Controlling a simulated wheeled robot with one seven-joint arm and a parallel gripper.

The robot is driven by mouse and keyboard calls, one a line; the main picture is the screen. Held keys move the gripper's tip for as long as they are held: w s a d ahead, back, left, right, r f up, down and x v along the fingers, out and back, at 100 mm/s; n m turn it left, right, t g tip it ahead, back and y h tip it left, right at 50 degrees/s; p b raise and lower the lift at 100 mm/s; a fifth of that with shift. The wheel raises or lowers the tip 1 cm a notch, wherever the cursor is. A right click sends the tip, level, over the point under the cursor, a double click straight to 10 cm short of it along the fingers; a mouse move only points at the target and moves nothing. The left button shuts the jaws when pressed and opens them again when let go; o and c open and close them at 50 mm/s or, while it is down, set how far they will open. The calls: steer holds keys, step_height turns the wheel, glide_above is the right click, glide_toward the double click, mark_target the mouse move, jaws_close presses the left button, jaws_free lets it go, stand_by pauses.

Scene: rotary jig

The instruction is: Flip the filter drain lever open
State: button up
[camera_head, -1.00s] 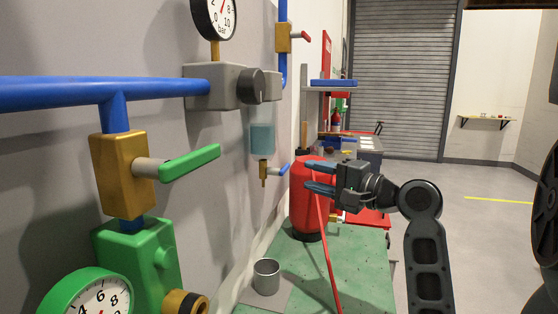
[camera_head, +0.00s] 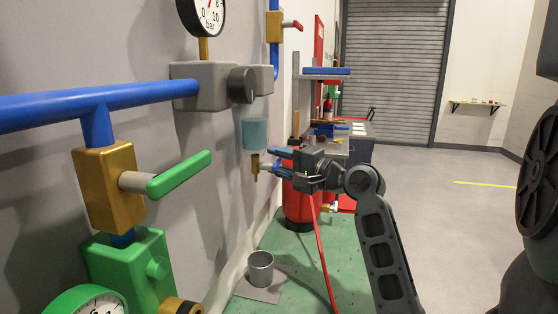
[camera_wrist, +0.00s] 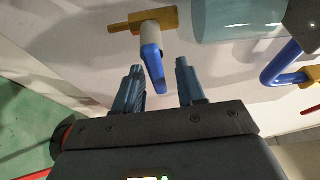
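The filter drain lever is a short blue handle (camera_wrist: 154,70) on a brass drain valve (camera_wrist: 150,19), below the clear teal filter bowl (camera_head: 255,134). In the wrist view the lever points down between my two blue fingers. My gripper (camera_head: 277,161) is open around the lever. The wrist view shows a gap on both sides of the lever, with the left finger nearer. In the head view my fingers overlap the lever and mostly hide it, while the brass valve (camera_head: 255,168) stays visible.
A metal cup (camera_head: 261,268) stands below on a grey plate. A red cylinder (camera_head: 297,205) stands behind my gripper, and a red hose (camera_head: 319,250) hangs nearby. The wall and blue pipe (camera_head: 50,108) bound the left. The floor at the right is open.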

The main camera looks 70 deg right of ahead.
jaws_close()
steer(key=shift+f, duration=0.1)
steer(key=shift+b, duration=0.6)
steer(key=shift+n+t+b, duration=0.3)
steer(key=shift+n+b, duration=0.5)
steer(key=shift+b, duration=0.25)
steer(key=shift+r+n+b, duration=0.5)
steer(key=shift+n+b, duration=0.1)
steer(key=shift+b, duration=0.05)
